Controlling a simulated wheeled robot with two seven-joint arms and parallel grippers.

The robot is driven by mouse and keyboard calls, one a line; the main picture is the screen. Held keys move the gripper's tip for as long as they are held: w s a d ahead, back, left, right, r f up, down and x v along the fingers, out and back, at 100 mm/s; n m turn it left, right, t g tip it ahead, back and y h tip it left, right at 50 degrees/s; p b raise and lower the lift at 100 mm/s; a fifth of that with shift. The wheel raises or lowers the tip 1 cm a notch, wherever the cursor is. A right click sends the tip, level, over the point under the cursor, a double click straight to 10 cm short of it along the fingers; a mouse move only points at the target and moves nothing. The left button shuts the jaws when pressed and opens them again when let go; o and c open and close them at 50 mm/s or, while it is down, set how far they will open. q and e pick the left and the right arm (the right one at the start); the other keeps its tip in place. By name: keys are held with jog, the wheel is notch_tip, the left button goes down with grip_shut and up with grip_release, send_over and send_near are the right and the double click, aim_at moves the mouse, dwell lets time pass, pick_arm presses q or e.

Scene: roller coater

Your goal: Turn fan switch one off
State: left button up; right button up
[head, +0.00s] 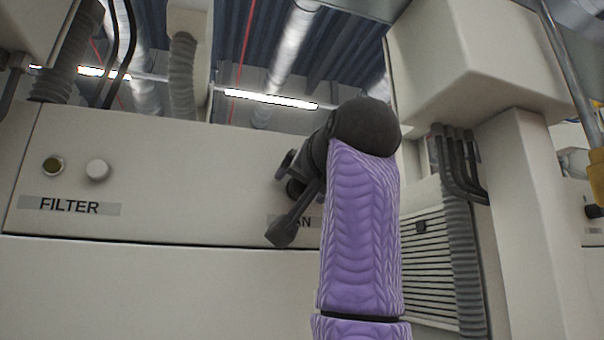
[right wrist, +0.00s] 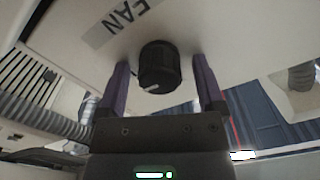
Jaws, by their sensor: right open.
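The fan switch is a round black knob (right wrist: 158,66) with a white mark, on a cream panel beside the FAN label (right wrist: 118,22) in the right wrist view. My right gripper (right wrist: 159,63) is open, with one finger on each side of the knob. Gaps show between the fingers and the knob, so it does not look gripped. In the head view my right gripper (head: 285,195) is at the panel by the partly covered FAN label (head: 304,222). There the gripper and arm mostly hide the knob. My left gripper is not in view.
A FILTER label (head: 69,206) sits below a dark round button (head: 53,166) and a pale knob (head: 97,169) at the left of the panel. A boxy cream housing (head: 475,60) and grey hoses (head: 457,260) stand to the right of my arm.

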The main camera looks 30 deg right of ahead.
jog(key=shift+s, duration=0.1)
jog(key=shift+c, duration=0.3)
jog(key=c, duration=0.5)
grip_shut()
